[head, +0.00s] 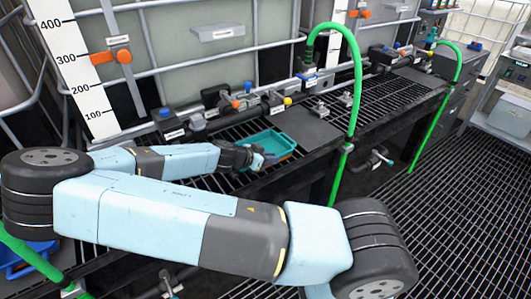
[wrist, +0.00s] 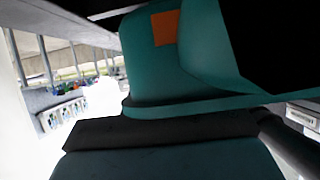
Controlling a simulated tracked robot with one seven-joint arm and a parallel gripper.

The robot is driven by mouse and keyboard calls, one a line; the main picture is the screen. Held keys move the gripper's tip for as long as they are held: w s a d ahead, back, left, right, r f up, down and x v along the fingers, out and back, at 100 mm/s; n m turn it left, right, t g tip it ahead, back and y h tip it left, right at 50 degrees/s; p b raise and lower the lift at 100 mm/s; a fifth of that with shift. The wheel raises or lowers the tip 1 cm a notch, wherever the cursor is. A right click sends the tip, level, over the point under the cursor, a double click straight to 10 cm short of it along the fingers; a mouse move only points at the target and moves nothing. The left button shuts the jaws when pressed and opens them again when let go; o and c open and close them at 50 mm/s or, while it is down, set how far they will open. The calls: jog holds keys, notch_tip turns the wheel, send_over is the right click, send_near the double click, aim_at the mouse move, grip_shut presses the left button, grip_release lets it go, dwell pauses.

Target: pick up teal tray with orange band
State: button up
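The teal tray (head: 268,142) is at the bench's front, in the middle of the head view, with a bit of orange low on its near side. My gripper (head: 258,159) is at the tray's near left edge, and its fingers overlap that edge. In the wrist view the teal tray (wrist: 150,75) fills the middle, very close, with an orange patch near the top. A dark finger part of my gripper (wrist: 160,128) lies right below the tray's rim. Whether the fingers press on the tray wall cannot be told. Whether the tray touches the bench is also unclear.
Valves and pipe fittings (head: 225,98) line the bench behind the tray. A dark flat plate (head: 308,126) lies to its right. A green hose (head: 357,75) arches over the bench farther right. The grated floor (head: 440,190) at right is clear.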

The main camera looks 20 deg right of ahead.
grip_shut()
jog(key=shift+r, duration=0.1)
